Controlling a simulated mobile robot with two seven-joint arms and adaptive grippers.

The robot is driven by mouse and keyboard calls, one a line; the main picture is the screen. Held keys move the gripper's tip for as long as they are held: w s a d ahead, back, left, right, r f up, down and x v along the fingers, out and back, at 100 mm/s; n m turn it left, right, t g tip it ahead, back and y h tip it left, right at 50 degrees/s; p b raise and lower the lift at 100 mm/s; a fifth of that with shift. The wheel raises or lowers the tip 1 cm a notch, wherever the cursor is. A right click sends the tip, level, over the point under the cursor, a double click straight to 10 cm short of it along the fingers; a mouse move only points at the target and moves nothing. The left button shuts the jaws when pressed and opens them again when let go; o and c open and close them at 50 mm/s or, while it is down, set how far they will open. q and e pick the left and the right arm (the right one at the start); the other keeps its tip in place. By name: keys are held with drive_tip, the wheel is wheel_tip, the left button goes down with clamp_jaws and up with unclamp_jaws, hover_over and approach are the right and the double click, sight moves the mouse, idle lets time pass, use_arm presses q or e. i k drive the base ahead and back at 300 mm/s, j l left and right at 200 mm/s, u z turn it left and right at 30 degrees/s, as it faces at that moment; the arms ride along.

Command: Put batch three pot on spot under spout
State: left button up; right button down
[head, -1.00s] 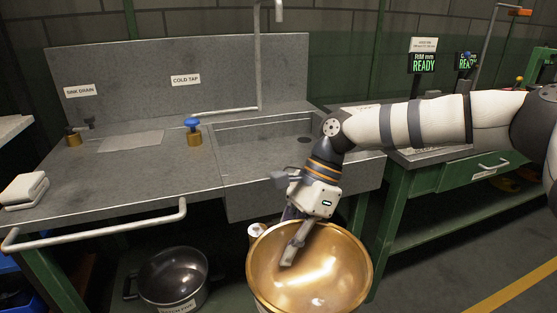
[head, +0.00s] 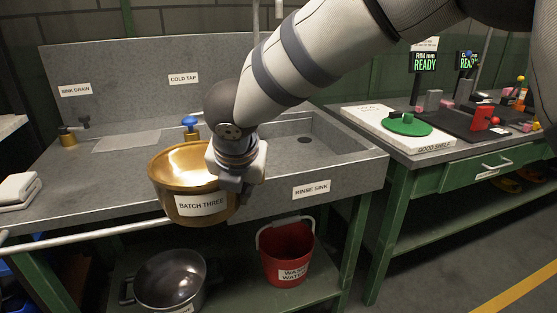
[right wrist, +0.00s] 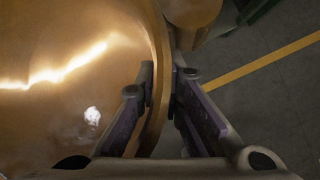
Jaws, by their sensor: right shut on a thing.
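The brass-coloured pot (head: 192,208) labelled "BATCH THREE" is held upright near the counter's front edge, left of the rinse sink, in the head view. My right gripper (head: 236,180) is shut on the pot's right rim. In the right wrist view, the gripper fingers (right wrist: 160,100) stand either side of the wall of the pot (right wrist: 70,70). The sink basin (head: 290,140) is partly hidden by my arm. The spout and its upright pipe (head: 256,25) are mostly hidden behind the arm, so the spot under it is not clear. My left gripper is not in view.
A dark pot (head: 170,280) and a red bucket (head: 288,252) stand on the shelf below. A blue-handled tap (head: 190,127) is behind the held pot. A rail (head: 90,239) runs along the counter front. A green disc (head: 407,125) lies on the right bench.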

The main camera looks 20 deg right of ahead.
sight(284, 158)
drive_tip(key=i+l, duration=0.7)
drive_tip(key=i, duration=0.2)
